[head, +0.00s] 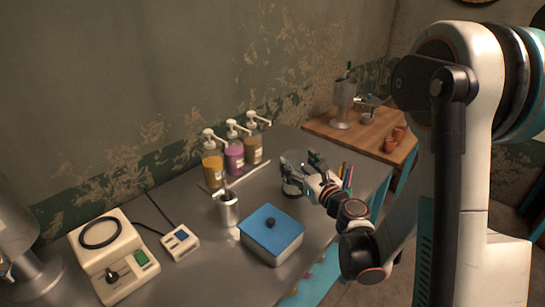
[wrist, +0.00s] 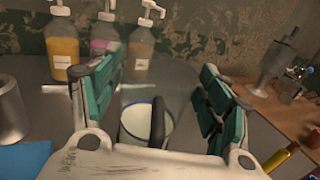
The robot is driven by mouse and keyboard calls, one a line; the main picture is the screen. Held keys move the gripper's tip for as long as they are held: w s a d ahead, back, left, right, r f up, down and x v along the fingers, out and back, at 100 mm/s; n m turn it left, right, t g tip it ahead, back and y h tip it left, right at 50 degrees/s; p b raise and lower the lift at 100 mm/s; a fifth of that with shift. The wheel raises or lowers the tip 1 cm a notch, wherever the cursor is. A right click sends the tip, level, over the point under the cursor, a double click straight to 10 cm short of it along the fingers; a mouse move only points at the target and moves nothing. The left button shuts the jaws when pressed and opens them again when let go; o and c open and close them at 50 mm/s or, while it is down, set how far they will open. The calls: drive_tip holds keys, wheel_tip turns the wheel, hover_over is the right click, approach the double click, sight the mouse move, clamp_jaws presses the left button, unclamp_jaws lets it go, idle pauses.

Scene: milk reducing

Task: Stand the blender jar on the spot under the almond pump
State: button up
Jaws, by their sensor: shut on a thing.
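The blender jar (head: 291,160) looks clear, with a darker base, near the right end of the metal counter. In the wrist view the jar (wrist: 135,122) shows a pale round rim and a dark handle. My gripper (head: 300,166) is shut around the jar from the right; its green-padded fingers (wrist: 160,78) stand on either side. I cannot tell whether the jar touches the counter. Three pump bottles stand by the wall: yellow (head: 213,168), pink (head: 234,157) and tan (head: 253,148). Their labels are unreadable, so I cannot confirm which is almond. The jar is right of the tan bottle.
A blue-lidded box (head: 272,230) and a metal cup (head: 228,208) stand left of my gripper. A scale (head: 179,243) and a blender base (head: 113,262) are further left. Coloured pens (head: 346,174) stand to the right. A wooden table (head: 362,135) holds a metal machine (head: 344,103).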

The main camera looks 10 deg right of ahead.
drive_tip(key=f+b+x, duration=0.2)
drive_tip(key=f+x, duration=0.1)
drive_tip(key=x, duration=1.3)
drive_tip(key=shift+f+b, duration=0.2)
drive_tip(key=shift+b, duration=0.1)
drive_tip(key=shift+d, duration=0.1)
drive_tip(key=o, duration=1.7)
drive_tip(key=shift+w+f, duration=0.1)
drive_tip(key=shift+f, duration=0.05)
